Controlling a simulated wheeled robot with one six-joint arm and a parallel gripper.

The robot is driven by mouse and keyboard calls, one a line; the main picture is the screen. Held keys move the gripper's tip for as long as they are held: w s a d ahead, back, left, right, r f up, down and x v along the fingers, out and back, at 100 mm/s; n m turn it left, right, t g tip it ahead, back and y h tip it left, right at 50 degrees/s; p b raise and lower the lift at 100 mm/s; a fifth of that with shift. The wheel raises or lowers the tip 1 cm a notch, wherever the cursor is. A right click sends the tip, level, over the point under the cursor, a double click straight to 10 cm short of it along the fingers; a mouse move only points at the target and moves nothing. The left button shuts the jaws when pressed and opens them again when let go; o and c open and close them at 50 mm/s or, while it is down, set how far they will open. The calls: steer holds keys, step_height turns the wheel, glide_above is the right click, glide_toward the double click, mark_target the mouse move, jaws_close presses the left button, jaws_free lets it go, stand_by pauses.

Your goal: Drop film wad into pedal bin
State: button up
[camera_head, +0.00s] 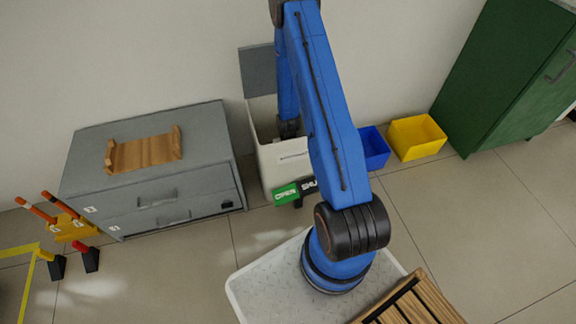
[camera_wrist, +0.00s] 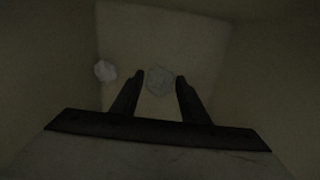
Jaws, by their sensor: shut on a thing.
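The pedal bin (camera_head: 283,164) is a pale box against the wall. Its grey lid (camera_head: 257,70) stands up open. A green pedal marked OPEN (camera_head: 285,193) and a dark one beside it, partly hidden by my arm, sit at its front. My gripper (camera_wrist: 160,79) reaches down inside the bin. It is shut on the film wad (camera_wrist: 159,81), a pale crumpled lump between the fingertips. In the head view the wad is hidden by the bin and my arm.
A second pale lump (camera_wrist: 105,71) lies in the bin, left of my fingers. A grey drawer cabinet (camera_head: 150,190) with a wooden tray (camera_head: 145,153) stands left of the bin. Blue (camera_head: 374,148) and yellow (camera_head: 417,138) boxes and a green cabinet (camera_head: 505,75) stand right.

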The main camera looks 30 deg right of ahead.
steer(key=shift+f, duration=2.15)
steer(key=shift+f, duration=0.6)
steer(key=o, duration=1)
